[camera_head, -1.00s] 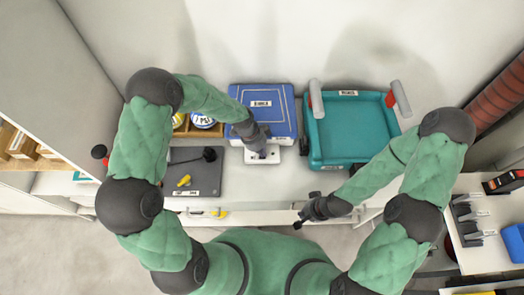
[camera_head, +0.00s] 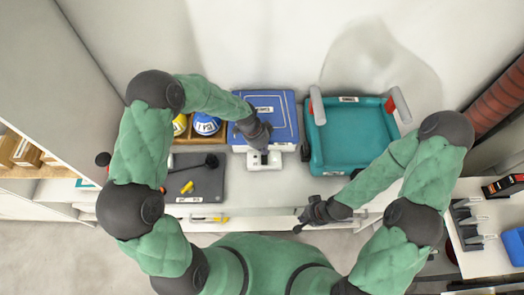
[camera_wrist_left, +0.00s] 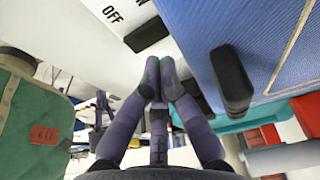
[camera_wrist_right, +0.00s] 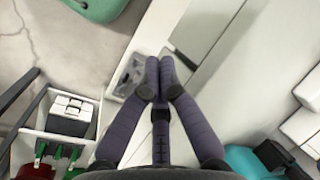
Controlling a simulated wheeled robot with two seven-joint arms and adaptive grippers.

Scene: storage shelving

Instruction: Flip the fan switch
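A white panel (camera_head: 264,162) sits at the front of a blue box (camera_head: 281,104) on the counter. In the left wrist view, the white panel (camera_wrist_left: 111,14) carries "OFF" lettering and a black switch (camera_wrist_left: 146,35). My left gripper (camera_head: 262,150) is above the panel in the head view. Its fingertips (camera_wrist_left: 161,76) are together and empty, just below the black switch in the wrist picture; I cannot tell whether they touch the panel. My right gripper (camera_head: 299,228) is in front of the counter edge. Its fingertips (camera_wrist_right: 160,76) are also together and empty.
A teal tray (camera_head: 350,170) with grey-and-red handles stands right of the blue box. A dark grey board (camera_head: 205,185) lies at the left, with cans (camera_head: 205,124) in a wooden holder behind it. Another shelf with tools (camera_head: 470,225) is at far right.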

